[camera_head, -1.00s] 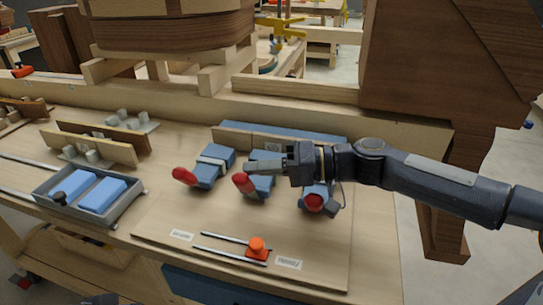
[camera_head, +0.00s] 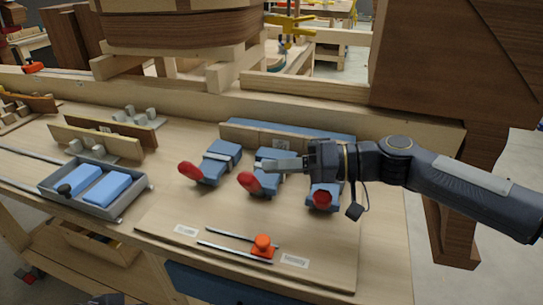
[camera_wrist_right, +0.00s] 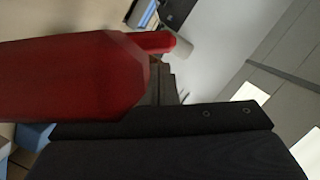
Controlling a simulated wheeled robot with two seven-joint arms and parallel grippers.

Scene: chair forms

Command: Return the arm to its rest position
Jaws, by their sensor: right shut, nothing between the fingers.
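My right arm comes in from the right in the head view. Its gripper (camera_head: 275,164) is shut and empty, pointing left over the middle of three blue clamps with red handles. The left clamp (camera_head: 218,160) is clear of it. The middle clamp (camera_head: 265,183) is partly covered by the gripper, and the right clamp (camera_head: 325,194) is partly under the wrist. Whether the gripper touches a clamp is not clear. In the right wrist view a red handle (camera_wrist_right: 70,80) fills the left side, close to the lens.
An orange knob (camera_head: 263,243) sits on a slotted rail at the board's front. A grey tray (camera_head: 137,203) with blue blocks stands at the left. A wooden rail (camera_head: 200,104) runs behind, and a large brown chair form (camera_head: 440,60) rises at the back right.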

